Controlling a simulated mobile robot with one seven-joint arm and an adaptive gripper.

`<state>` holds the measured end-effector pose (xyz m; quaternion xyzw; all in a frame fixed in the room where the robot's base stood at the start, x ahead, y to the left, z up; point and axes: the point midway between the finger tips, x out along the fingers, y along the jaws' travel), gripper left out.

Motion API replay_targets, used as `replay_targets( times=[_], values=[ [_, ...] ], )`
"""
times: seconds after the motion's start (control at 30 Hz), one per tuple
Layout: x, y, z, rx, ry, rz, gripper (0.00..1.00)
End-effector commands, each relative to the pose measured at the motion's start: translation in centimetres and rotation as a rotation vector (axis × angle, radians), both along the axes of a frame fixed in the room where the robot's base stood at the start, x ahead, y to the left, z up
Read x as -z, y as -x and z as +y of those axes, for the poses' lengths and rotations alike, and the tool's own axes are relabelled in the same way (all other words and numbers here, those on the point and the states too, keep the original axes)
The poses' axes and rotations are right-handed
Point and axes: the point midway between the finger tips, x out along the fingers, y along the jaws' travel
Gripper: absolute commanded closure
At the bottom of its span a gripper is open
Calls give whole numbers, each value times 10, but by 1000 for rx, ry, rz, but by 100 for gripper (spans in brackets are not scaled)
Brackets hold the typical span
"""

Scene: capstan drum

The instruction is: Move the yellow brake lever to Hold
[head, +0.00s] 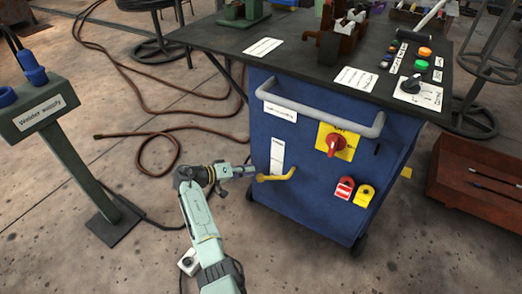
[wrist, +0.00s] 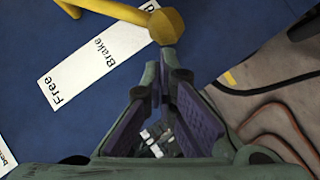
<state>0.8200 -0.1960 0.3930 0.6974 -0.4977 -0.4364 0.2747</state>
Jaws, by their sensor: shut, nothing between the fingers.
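The yellow brake lever (head: 277,175) is on the front of the blue cabinet, just below a white label (head: 277,156). In the wrist view the lever (wrist: 112,10) runs in from the top left and ends in a round knob (wrist: 166,26). The label (wrist: 95,60) reads "Free" and "Brake"; the lever covers part of its upper right end, where the text cannot be read. My gripper (head: 250,169) is just left of the knob. In the wrist view its fingertips (wrist: 164,75) are together and empty, a little below the knob, with no clear contact.
A grey handle bar (head: 320,115) juts out above the lever. A red rotary switch (head: 335,143) and red and yellow padlocks (head: 354,192) are to the right. Hoses (head: 165,150) lie on the floor.

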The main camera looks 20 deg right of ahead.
Motion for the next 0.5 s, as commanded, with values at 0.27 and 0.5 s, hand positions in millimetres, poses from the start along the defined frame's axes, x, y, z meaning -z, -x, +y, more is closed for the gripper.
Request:
replay_targets(
  times=[0.27, 0.5],
  values=[
    [8, 1, -1, -1, 31, 40, 100],
    [8, 2, -1, -1, 34, 43, 100]
  ],
)
